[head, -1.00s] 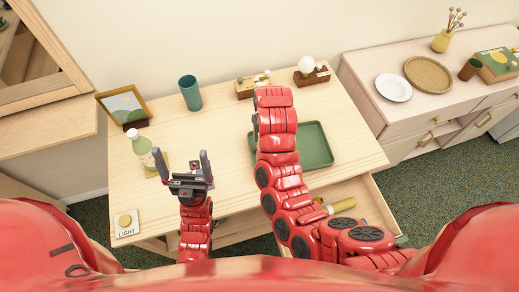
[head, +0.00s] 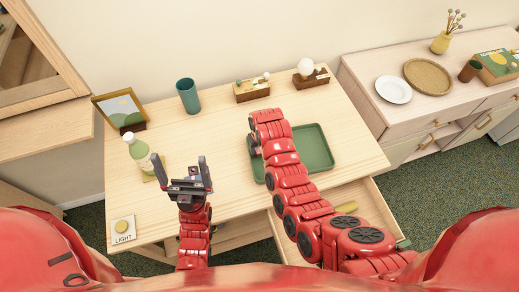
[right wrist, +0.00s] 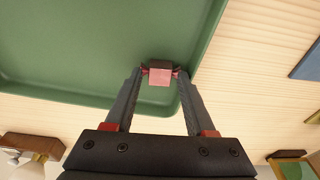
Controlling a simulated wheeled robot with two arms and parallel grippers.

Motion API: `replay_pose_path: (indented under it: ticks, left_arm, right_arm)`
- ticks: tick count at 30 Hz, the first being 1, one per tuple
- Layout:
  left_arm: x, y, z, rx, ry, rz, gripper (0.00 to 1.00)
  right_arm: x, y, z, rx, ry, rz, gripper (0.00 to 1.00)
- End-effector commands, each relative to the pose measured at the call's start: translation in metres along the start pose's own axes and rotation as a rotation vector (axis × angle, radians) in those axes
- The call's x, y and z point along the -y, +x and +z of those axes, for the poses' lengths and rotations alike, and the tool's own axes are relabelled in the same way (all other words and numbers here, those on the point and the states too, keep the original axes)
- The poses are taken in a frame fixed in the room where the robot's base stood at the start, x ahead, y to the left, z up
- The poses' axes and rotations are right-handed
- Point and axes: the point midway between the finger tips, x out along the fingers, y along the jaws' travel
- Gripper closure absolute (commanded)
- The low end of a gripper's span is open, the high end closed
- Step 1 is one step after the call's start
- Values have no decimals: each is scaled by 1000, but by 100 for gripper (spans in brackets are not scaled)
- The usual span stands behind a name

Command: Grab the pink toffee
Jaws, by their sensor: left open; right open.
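The pink toffee (right wrist: 160,77) is a small pink block with a dark upper part, seen in the right wrist view over the corner of the green tray (right wrist: 80,45). It lies between the fingertips of my right gripper (right wrist: 160,72), which is open; I cannot tell if the fingers touch it. In the head view my right arm hides the toffee and most of that gripper; the tray (head: 315,150) shows on the table. My left gripper (head: 180,162) is open and empty, with its fingers up, over the table's left front part.
A green bottle (head: 138,152) stands beside my left gripper. A drawer (head: 375,212) is open at the front right.

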Motion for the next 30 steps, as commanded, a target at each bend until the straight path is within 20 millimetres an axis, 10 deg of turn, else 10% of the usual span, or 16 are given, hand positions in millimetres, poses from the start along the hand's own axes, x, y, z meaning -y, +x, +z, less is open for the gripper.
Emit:
replay_pose_path:
  ticks: [12,21,30]
  left_arm:
    - [0,4,-1,0,0,0,0]
    - [0,4,-1,0,0,0,0]
    - [0,4,-1,0,0,0,0]
  right_arm:
    - [0,8,0,-3,1,0,45]
    - [0,8,0,-2,1,0,99]
    - [0,8,0,-2,1,0,100]
